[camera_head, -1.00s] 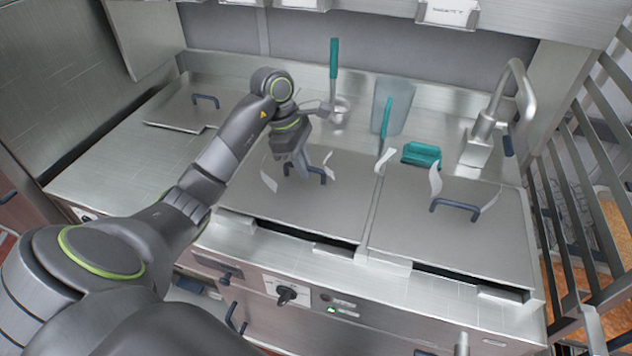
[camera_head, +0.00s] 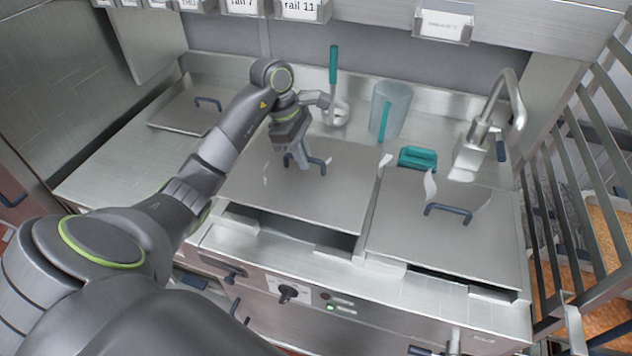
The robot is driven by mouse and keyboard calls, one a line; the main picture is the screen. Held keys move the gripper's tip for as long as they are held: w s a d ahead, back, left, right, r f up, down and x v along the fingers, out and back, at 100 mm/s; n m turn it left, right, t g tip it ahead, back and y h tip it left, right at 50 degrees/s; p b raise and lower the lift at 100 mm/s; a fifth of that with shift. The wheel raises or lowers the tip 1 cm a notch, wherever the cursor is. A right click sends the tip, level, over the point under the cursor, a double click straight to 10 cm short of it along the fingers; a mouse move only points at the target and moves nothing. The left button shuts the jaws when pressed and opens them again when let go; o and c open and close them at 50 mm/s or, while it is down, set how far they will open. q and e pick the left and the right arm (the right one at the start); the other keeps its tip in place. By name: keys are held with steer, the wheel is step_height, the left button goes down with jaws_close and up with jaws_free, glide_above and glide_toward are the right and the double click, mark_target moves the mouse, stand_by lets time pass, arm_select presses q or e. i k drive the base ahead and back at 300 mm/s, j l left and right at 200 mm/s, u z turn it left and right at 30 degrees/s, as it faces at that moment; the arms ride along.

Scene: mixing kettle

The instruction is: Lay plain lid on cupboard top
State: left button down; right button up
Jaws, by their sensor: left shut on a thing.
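A flat square steel lid (camera_head: 250,192) with a dark bar handle is over the middle kettle opening. My left gripper (camera_head: 302,164) is shut on that handle from above. The lid's front edge stands clear of a wide dark gap (camera_head: 285,226), so the lid looks slightly raised. A similar lid (camera_head: 445,242) with a dark handle lies over the right opening. The bare steel top (camera_head: 115,180) on the left looks like the cupboard top. Another handled lid or panel (camera_head: 190,108) is at its back. My right gripper is not in view.
A teal-handled tool (camera_head: 333,65), a clear jug (camera_head: 390,108), a teal brush or block (camera_head: 418,157) and a tap (camera_head: 487,125) stand along the back. A slatted rack (camera_head: 580,200) is at the right. The left top's front part is free.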

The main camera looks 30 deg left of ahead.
mark_target(159, 167)
steer(key=k+j, duration=0.1)
steer(key=j, duration=0.45)
steer(key=k+j, duration=0.1)
steer(key=j, duration=0.45)
steer(key=k+j, duration=0.1)
steer(key=j, duration=0.45)
steer(key=k+j, duration=0.1)
steer(key=j, duration=0.45)
